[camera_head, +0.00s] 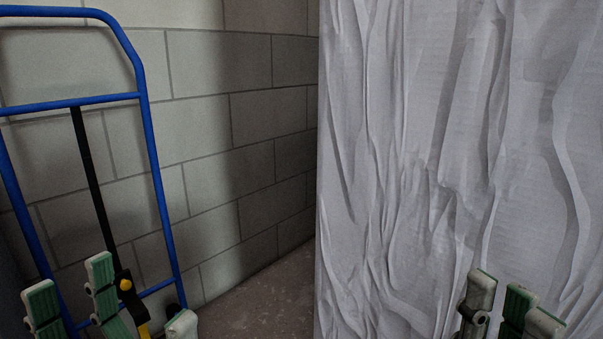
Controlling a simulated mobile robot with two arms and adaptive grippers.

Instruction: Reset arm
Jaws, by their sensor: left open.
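My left gripper (128,305) is at the bottom left, in front of the blue hand truck (155,165). Its green-padded fingers stand upright and spread apart, with no object seen between them. My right gripper (498,312) is at the bottom right, in front of a large pale wrinkled surface (430,150). Its fingertips point up and sit fairly close together. The lower parts of both grippers are cut off by the frame, and I cannot tell how far the right one is open.
A grey block wall (215,130) runs behind the hand truck. A strip of brownish floor (270,300) shows between wall and wrinkled surface. The wrinkled surface fills the right half. A black bar (90,180) with a yellow lower part slants along the truck.

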